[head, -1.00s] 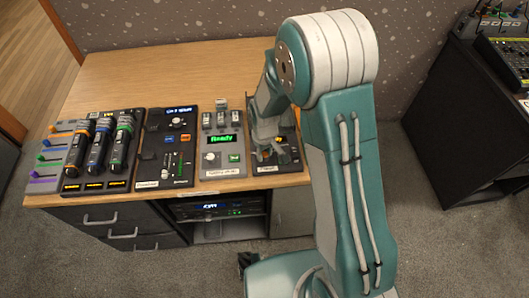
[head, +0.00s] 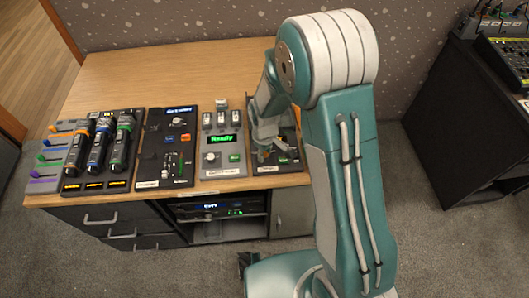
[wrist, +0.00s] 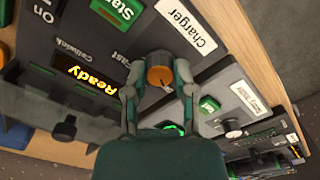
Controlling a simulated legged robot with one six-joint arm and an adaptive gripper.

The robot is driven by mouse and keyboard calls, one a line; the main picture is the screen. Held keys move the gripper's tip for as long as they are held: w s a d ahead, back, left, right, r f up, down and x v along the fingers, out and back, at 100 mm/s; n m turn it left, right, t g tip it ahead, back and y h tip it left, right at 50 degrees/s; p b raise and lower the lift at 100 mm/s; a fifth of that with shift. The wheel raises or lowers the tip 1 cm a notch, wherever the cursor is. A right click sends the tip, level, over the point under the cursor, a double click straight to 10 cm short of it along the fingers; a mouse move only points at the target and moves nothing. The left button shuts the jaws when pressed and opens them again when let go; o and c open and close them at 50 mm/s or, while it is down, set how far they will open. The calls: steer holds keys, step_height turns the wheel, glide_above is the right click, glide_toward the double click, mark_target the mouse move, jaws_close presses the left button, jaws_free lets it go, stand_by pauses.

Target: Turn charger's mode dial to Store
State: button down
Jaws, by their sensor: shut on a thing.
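The charger (head: 290,160) is the dark panel at the right end of the desk in the head view, partly hidden by my arm. In the wrist view its white "Charger" label (wrist: 185,25), amber "Ready" display (wrist: 87,78) and green start button (wrist: 119,11) show. Its mode dial (wrist: 160,74) is a round knob with an orange face. My gripper (wrist: 159,84) is shut on the dial, one finger on either side. It also shows low over the charger in the head view (head: 264,146). Most lettering around the dial is hidden or too small to read.
A grey panel with a green "Ready" display (head: 223,150) stands close beside the charger. A black fader panel (head: 167,150) and a rack of handheld units (head: 97,150) are further left. The back of the wooden desk (head: 160,72) is clear.

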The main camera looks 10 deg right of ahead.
steer(key=shift+c, duration=2.2)
jaws_free()
step_height(320, 180, up, 12)
steer(key=shift+a+f, duration=0.1)
steer(key=s+d+r+m+t, duration=0.2)
steer(key=s+d+r, duration=0.15)
steer(key=r, duration=0.35)
steer(key=s+d+r+m+t, duration=0.1)
steer(key=s+d+r+m, duration=0.2)
steer(key=s+r, duration=0.3)
steer(key=s+d+r+m+t, duration=0.2)
steer(key=s+d+r+m, duration=0.1)
steer(key=s, duration=0.7)
step_height(320, 180, up, 3)
steer(key=shift+s+d+f+m+t, duration=0.1)
steer(key=shift+s+d+m+t, duration=0.15)
steer(key=shift+m, duration=0.35)
